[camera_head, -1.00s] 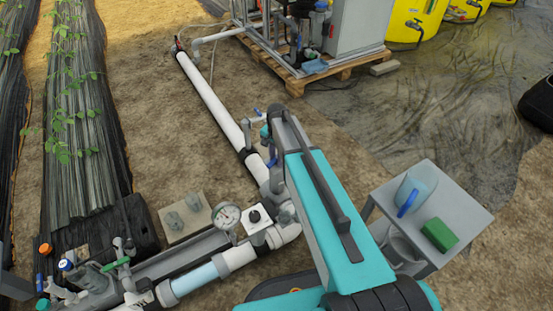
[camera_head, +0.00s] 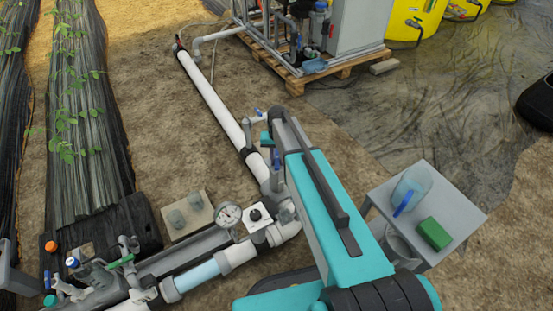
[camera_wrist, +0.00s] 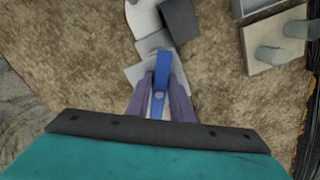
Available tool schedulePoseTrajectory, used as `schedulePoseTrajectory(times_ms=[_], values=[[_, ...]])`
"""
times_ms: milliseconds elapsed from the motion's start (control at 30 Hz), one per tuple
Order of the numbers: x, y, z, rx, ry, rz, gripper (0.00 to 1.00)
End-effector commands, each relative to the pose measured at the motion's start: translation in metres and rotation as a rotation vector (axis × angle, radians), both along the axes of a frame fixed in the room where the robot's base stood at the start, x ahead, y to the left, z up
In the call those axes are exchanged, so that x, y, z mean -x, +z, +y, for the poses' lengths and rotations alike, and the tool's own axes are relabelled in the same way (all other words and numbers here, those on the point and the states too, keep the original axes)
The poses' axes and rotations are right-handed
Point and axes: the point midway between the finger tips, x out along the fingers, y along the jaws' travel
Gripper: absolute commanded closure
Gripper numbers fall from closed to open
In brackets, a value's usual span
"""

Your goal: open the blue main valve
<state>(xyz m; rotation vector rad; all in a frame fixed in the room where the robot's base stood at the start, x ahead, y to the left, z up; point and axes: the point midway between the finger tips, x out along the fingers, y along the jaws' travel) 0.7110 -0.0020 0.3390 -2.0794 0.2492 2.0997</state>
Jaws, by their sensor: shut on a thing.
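The blue valve lever (camera_wrist: 161,75) stands between the two fingers of my gripper (camera_wrist: 161,98) in the wrist view, and the gripper is shut on it. The lever runs up the picture from between the fingers, over a pale grey fitting. In the head view, a small blue part (camera_head: 277,158) shows beside my teal arm at the white pipe and is probably this lever. My arm hides most of the gripper and the valve body there, so the lever's angle to the pipe is hard to tell.
The white pipe (camera_head: 213,100) runs back to a pallet skid (camera_head: 300,75). A pressure gauge (camera_head: 228,214) and a white box with a black knob (camera_head: 257,215) stand close left of my arm. A grey side table (camera_head: 460,212) holds a clear jug and green block.

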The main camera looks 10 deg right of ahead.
Motion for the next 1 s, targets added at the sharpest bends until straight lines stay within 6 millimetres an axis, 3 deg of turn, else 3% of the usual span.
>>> schedulePoseTrajectory(times_ms=[33, 1000], values=[[-0.0085, -0.0176, -0.0079, 0.014, 0.039, -0.020, 1.00], [-0.0087, -0.0187, -0.0024, 0.014, 0.661, -0.020, 1.00]])
